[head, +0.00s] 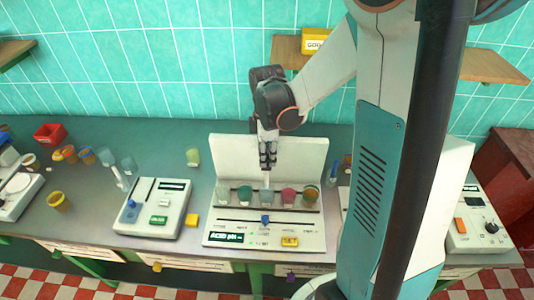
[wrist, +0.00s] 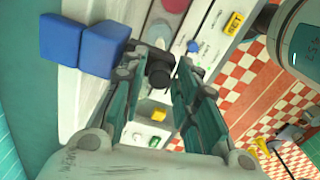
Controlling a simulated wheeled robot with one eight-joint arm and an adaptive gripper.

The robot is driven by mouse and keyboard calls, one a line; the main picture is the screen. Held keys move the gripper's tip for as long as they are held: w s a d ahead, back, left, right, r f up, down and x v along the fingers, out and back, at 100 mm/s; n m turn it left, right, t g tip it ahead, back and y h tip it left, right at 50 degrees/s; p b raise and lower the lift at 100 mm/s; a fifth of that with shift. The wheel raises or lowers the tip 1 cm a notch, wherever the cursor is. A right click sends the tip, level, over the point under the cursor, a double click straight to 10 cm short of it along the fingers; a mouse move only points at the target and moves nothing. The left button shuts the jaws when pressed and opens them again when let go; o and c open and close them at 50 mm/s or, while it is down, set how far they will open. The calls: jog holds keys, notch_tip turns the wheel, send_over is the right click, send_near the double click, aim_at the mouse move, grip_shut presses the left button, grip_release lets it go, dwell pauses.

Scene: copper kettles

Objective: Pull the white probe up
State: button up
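A thin white stick that may be the white probe (head: 116,172) stands at a glass at the left of the bench, beside the left meter. I cannot be sure it is the probe. My gripper (head: 267,160) points down over the middle of the row of cups on the ACID pH unit (head: 225,228), in front of its white back panel. In the wrist view my gripper (wrist: 168,68) has its two fingers apart. A dark round thing (wrist: 159,75) shows between them; I cannot tell what it is or whether they touch it.
The middle cup (head: 266,193) and pink cup (head: 288,194) stand in the unit's row. A meter with a green button (head: 158,219) is to the left; a white instrument (head: 465,235) is to the right. Two blue blocks (wrist: 68,38) show in the wrist view. My arm hides bench to the right.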

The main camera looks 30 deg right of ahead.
jog(key=shift+r, duration=0.1)
notch_tip(320, 180, up, 12)
dwell(0.5)
dwell(0.4)
